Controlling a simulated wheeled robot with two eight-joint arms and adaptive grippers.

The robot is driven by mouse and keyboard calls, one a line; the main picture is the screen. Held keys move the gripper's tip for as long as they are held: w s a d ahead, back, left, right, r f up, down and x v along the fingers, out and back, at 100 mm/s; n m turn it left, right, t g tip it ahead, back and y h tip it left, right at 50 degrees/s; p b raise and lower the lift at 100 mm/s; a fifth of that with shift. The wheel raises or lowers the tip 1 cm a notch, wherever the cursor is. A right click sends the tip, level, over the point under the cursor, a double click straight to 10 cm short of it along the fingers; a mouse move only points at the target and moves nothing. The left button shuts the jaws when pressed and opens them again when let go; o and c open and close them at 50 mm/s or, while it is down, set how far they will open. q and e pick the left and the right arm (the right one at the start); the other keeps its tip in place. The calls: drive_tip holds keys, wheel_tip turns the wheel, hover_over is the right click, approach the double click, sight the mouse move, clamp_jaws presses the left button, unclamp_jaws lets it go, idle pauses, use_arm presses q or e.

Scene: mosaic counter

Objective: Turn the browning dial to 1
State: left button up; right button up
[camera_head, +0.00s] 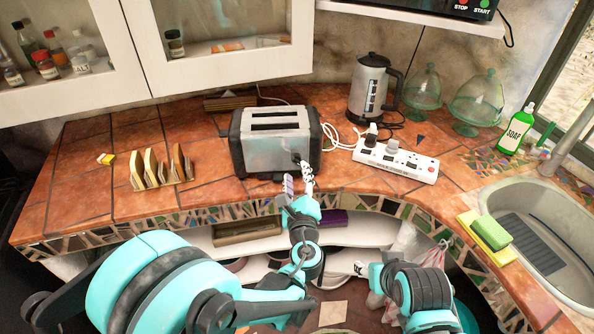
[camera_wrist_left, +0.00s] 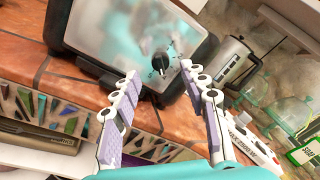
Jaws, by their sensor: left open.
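The silver toaster with black ends (camera_head: 272,121) stands on the tiled counter, its front facing me. It fills the upper part of the left wrist view (camera_wrist_left: 105,35). The dark browning dial (camera_wrist_left: 160,63) is on the toaster's front, with small marks around it that are too small to read. My left gripper (camera_head: 298,178) is open and empty in front of the toaster. In the left wrist view its fingers (camera_wrist_left: 159,76) frame the dial, one on each side; I cannot tell whether they touch it. My right gripper (camera_head: 362,268) shows only partly, low by the shelf below the counter.
A toast rack with slices (camera_head: 160,168) stands left of the toaster. A white power strip (camera_head: 397,163) and a kettle (camera_head: 369,90) are to its right. Glass domes (camera_head: 423,88), a green soap bottle (camera_head: 517,130) and the sink (camera_head: 545,215) lie further right.

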sight(295, 162)
use_arm(q)
drive_tip(key=shift+w+a+b, duration=0.2)
drive_tip(key=shift+w+b, duration=0.25)
drive_tip(key=shift+w, duration=1.8)
clamp_jaws()
